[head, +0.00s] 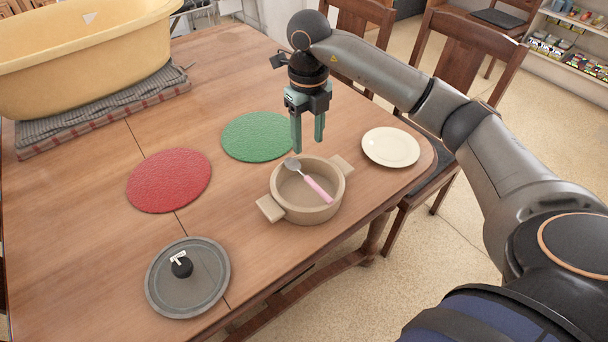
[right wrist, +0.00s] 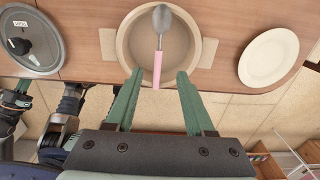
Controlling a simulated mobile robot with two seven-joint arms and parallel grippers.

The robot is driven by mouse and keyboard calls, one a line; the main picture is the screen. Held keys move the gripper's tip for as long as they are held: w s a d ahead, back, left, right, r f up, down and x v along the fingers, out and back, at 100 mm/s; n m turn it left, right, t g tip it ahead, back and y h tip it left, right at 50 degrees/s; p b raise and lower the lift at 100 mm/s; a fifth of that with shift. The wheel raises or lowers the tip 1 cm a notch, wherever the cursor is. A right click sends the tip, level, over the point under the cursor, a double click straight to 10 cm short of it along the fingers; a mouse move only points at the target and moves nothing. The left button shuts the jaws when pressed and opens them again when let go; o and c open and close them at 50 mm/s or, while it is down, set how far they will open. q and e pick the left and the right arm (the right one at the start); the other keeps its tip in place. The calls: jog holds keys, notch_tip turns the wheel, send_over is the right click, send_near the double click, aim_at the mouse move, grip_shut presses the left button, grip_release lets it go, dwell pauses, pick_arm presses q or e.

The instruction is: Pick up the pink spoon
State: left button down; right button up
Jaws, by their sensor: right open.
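The pink spoon (head: 317,187) lies in a beige pot (head: 277,207) with two side handles. Its grey bowl end rests toward the pot's far left rim and its pink handle points to the near right. In the right wrist view, the spoon's pink handle (right wrist: 158,66) shows ahead of the fingertips.
A glass lid (head: 208,290) with a black knob lies front left. A white plate (head: 391,147) stands right. A yellow tub (head: 70,55) sits on folded cloth. The table edge is close to the pot.

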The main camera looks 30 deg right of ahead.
send_over(309, 178)
jog(key=f, duration=0.5)
jog(key=shift+w+f, duration=0.1)
jog(key=shift+w, duration=0.2)
jog(key=shift+s+f, duration=0.15)
jog(key=shift+f, duration=1.2)
jog(key=shift+s+f, duration=0.1)
jog(key=shift+f, duration=1.25)
jog(key=shift+c, duration=0.3)
grip_shut()
